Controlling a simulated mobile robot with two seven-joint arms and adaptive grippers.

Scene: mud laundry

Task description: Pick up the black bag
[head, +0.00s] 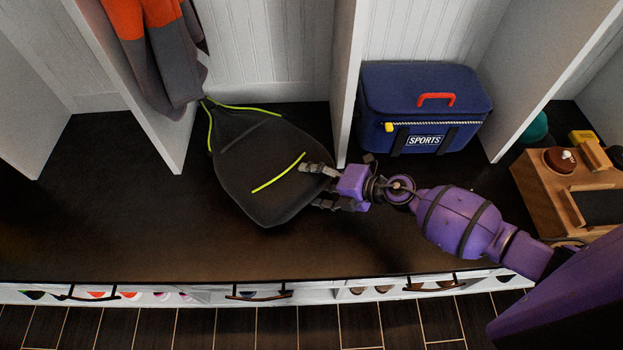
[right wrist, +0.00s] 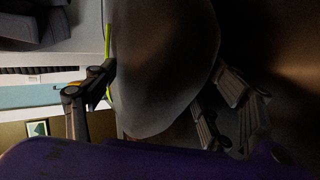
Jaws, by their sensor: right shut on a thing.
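The black bag (head: 258,165) with yellow-green trim lies on the dark bench top, partly inside the open cubby below a hanging orange and grey garment. My right gripper (head: 322,187) is at the bag's right edge, one finger over its top face and the other at its lower right side. It is shut on the bag. In the right wrist view the bag (right wrist: 165,70) fills the middle, between the gripper's two fingers (right wrist: 155,112). My left gripper is not in view.
A blue sports cooler (head: 423,105) with a red handle stands in the cubby to the right. A white divider (head: 348,80) rises just behind my right gripper. A wooden box (head: 545,200) sits at the far right. The bench left of the bag is clear.

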